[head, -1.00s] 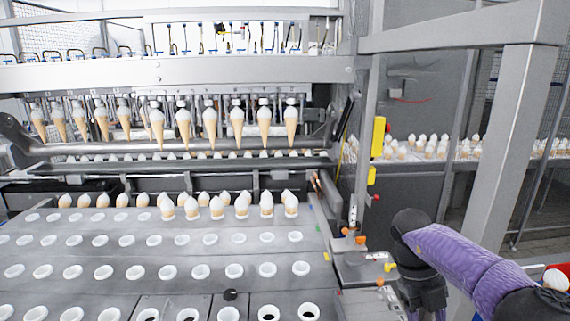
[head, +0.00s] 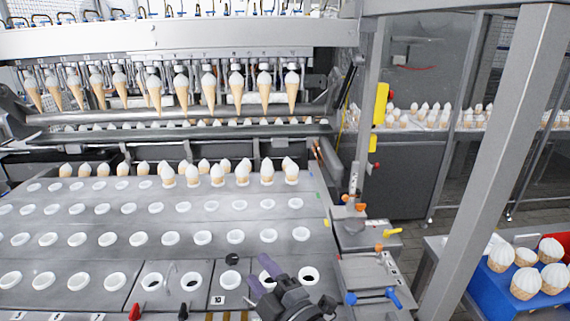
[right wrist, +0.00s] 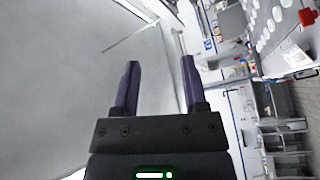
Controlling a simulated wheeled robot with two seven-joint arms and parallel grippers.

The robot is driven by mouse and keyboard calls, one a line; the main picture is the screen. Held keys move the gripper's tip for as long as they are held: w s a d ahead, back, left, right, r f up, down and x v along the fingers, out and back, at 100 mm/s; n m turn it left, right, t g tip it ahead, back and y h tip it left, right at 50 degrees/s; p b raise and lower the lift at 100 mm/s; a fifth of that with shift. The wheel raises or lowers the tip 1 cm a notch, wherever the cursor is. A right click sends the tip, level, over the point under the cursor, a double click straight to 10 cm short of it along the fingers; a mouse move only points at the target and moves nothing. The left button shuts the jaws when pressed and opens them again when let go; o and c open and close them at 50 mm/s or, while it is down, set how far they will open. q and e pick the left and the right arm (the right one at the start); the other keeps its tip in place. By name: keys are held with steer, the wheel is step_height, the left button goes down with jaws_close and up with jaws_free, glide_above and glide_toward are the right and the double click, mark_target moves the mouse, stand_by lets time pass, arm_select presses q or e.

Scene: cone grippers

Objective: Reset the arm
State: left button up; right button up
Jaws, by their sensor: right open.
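My right gripper (head: 262,275) shows at the bottom of the head view, over the front part of the slotted plate (head: 110,255). It is open, with two purple fingers and nothing between them. The right wrist view also shows it (right wrist: 158,85), its fingers apart in front of a pale grey surface. My left gripper is not in view. Ice cream cones (head: 236,92) hang in a row from the machine's grippers. More cones (head: 217,173) stand in the back row of the plate's holes.
A blue crate (head: 470,284) with several white-topped cones (head: 526,282) stands at the lower right. A grey metal post (head: 480,150) rises beside it. A fixture with orange and blue knobs (head: 372,297) borders the plate. The plate's front holes are empty.

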steer(key=s+d+f+m+g+h, duration=0.2)
steer(key=s+d+f+m+h, duration=0.25)
steer(key=d+m+h, duration=0.2)
steer(key=s+d+f+m+g+h, duration=0.25)
steer(key=d+f+m+h, duration=0.25)
steer(key=d+m, duration=0.3)
steer(key=s+d+f+m+g, duration=0.2)
steer(key=s+g, duration=0.2)
steer(key=s, duration=0.4)
steer(key=s+d+f+m+g, duration=0.2)
steer(key=s+g, duration=0.1)
steer(key=s, duration=0.5)
steer(key=s+f+g+b, duration=0.3)
steer(key=f+b, duration=0.5)
steer(key=f, duration=2.1)
steer(key=s+d+f+b, duration=0.3)
steer(key=s+f+b, duration=0.2)
steer(key=s+f, duration=0.8)
steer(key=shift+s+d+f+n, duration=0.15)
steer(key=shift+s+f+n, duration=0.1)
steer(key=shift+s+n, duration=0.1)
